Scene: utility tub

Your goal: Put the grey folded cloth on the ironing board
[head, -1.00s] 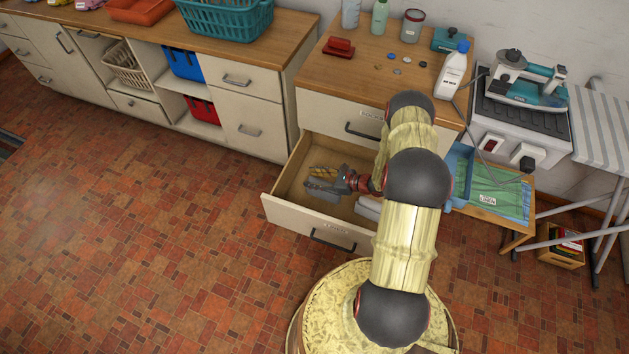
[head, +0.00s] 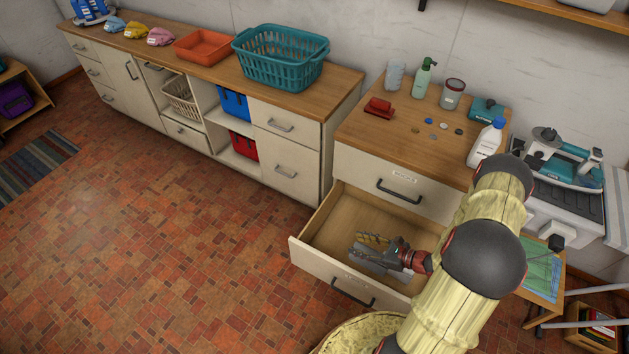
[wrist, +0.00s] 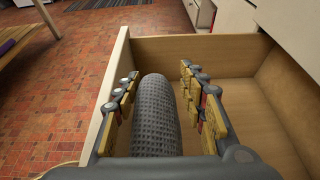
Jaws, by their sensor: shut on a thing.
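The grey cloth (wrist: 155,115), a textured roll-like bundle, lies between the yellow-padded fingers of my gripper (wrist: 160,95) in the wrist view. The gripper is shut on it. In the head view my gripper (head: 372,248) is low, inside or just over the open drawer, with the cloth (head: 366,264) partly hidden under the fingers. I cannot tell whether the cloth touches the drawer floor. The ironing board (head: 619,205), with a grey-and-white striped cover, shows only in part at the right edge of the head view.
The open drawer (head: 340,215) has walls around my gripper. Its cabinet top (head: 400,145) holds bottles, a jar and small items. A white bottle (head: 487,142) stands near my arm.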

